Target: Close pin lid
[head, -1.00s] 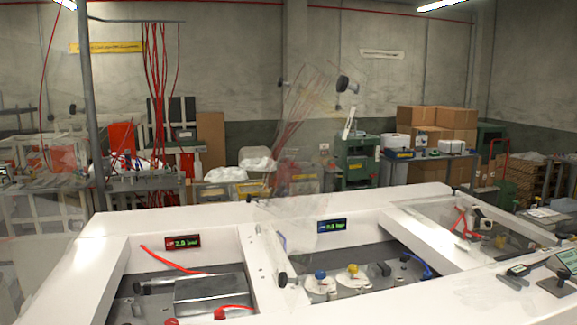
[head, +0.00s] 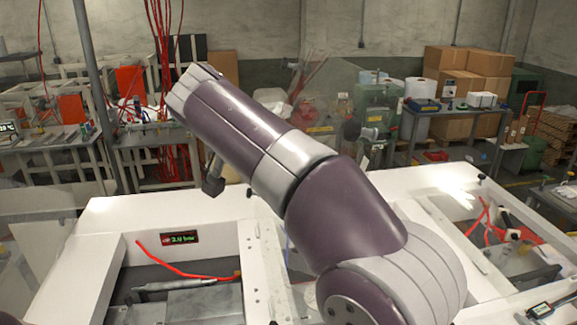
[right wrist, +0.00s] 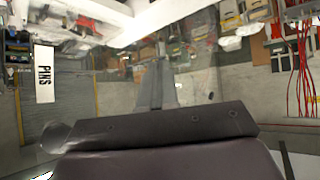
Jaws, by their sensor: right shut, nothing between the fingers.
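I cannot tell which lid each belongs to. In the right wrist view a white PINS label (right wrist: 44,75) stands at the left, apart from the fingers. My right gripper (right wrist: 158,62) is shut and empty, pointing up the picture. My left gripper is out of view.
The right compartment, with red tubing (head: 487,222), appears covered by a clear lid. Cartons (head: 470,85) stand at the back.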

